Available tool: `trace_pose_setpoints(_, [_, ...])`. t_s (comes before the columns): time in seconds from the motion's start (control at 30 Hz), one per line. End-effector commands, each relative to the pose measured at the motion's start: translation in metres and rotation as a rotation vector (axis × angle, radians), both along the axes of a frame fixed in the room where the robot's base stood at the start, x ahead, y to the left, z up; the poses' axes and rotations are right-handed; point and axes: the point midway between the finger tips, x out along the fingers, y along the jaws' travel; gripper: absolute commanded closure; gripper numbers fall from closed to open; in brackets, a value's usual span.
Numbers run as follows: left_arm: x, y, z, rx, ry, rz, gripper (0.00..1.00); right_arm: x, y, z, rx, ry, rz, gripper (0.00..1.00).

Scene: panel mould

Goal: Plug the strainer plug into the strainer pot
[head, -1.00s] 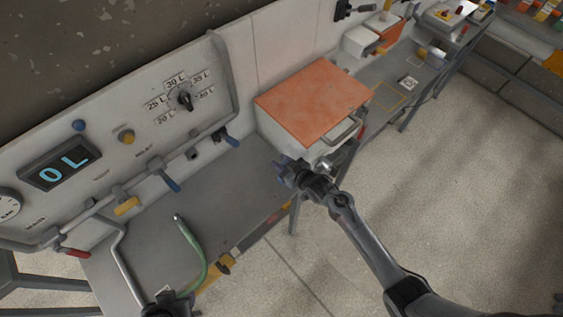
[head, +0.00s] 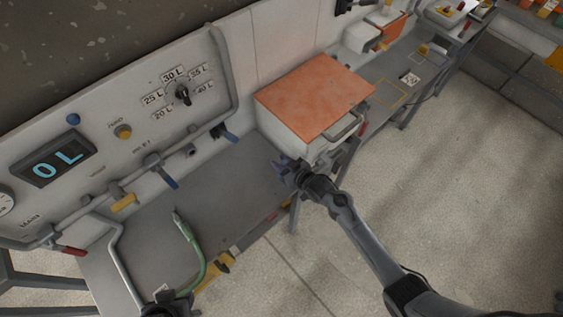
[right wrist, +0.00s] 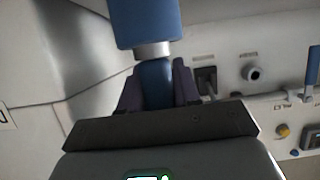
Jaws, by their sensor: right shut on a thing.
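My right gripper (head: 284,166) is in front of the white box's left side, above the grey bench. In the right wrist view its fingers (right wrist: 157,86) are shut on a blue cylinder (right wrist: 146,22) with a silver collar, which looks like the strainer plug. The plug's far end is outside that view. A round grey port (right wrist: 253,73) shows on the white wall to its right; it also shows in the head view (head: 191,150). I cannot tell whether this port belongs to the strainer pot.
The grey bench (head: 225,195) is mostly clear, with a green hose (head: 196,258) at its front. A white box with an orange lid (head: 315,98) stands at the right. Blue-handled valves (head: 165,177), pipes and a 0 L display (head: 52,160) line the wall.

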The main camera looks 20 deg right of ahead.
Motion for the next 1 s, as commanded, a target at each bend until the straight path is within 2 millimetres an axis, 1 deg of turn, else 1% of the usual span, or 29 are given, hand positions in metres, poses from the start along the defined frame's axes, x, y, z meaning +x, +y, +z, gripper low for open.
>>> trace_pose_setpoints(0.27, [0.0,-0.002,-0.005,-0.011,0.0,0.007,0.57,0.0,0.0,-0.007,0.0,-0.001,0.0,1.0])
trace_pose_setpoints(0.3, [0.0,-0.003,-0.005,-0.012,0.0,0.008,0.57,0.0,0.0,-0.007,0.0,-0.001,0.0,0.67])
trace_pose_setpoints(0.37, [0.0,-0.003,-0.005,-0.012,0.0,0.008,0.57,0.0,0.0,-0.006,0.0,-0.002,0.0,0.58])
trace_pose_setpoints(0.4, [0.0,-0.003,-0.005,-0.012,0.0,0.008,0.57,0.0,0.0,-0.006,0.0,-0.001,0.0,0.51])
trace_pose_setpoints(0.5, [0.0,-0.003,-0.005,-0.012,0.0,0.008,0.57,0.0,0.0,-0.006,0.0,-0.001,0.0,0.38])
trace_pose_setpoints(0.83, [0.0,-0.001,-0.004,-0.004,0.0,0.002,0.57,-0.002,-0.001,-0.006,0.0,0.001,0.0,0.38])
trace_pose_setpoints(1.0, [0.0,0.0,-0.003,0.002,0.0,-0.002,0.57,-0.014,-0.006,-0.001,-0.001,0.0,-0.001,0.38])
